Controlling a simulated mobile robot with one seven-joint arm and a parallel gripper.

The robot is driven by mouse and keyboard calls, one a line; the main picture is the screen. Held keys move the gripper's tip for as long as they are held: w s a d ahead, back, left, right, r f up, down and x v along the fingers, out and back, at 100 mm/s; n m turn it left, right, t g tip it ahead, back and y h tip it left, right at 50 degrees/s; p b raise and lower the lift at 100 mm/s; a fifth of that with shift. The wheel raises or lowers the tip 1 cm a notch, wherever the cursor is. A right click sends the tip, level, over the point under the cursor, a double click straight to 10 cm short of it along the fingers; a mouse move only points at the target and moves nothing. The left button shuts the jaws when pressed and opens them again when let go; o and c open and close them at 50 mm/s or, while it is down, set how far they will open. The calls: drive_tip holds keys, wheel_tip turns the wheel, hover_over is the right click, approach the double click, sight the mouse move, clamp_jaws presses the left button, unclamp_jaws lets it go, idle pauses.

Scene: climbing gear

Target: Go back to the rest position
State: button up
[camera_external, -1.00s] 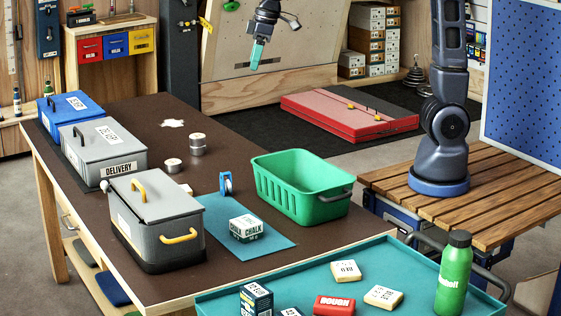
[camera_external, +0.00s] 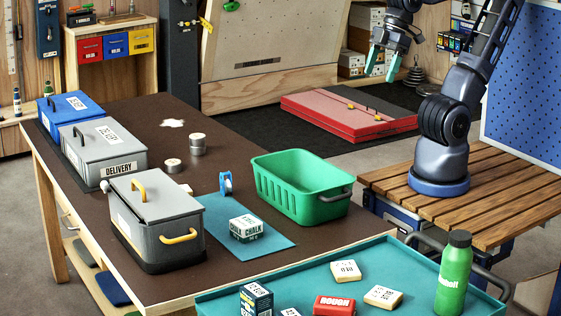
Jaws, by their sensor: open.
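My gripper (camera_external: 381,75) is in the air at the upper right, above the dark floor mat and behind the table. Its two teal fingers point down and stand apart, with nothing between them. My arm rises from its base on the slatted wooden platform (camera_external: 500,192) at the right and bends back over toward the gripper. The gripper is clear of the table and touches nothing that I can see.
The brown table (camera_external: 240,175) holds grey lidded boxes (camera_external: 155,222), a blue box (camera_external: 70,118), a chalk box (camera_external: 246,228) and a green basket (camera_external: 300,187). A teal tray (camera_external: 400,265) in front holds a green bottle (camera_external: 454,275). A red folded pad (camera_external: 350,118) lies on the floor below my gripper.

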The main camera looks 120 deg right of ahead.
drive_tip(key=shift+s+a+f, duration=0.2)
drive_tip(key=shift+s+a, duration=0.05)
drive_tip(key=shift+s, duration=0.2)
drive_tip(key=shift+s+a+f, duration=0.2)
drive_tip(key=shift+s, duration=0.2)
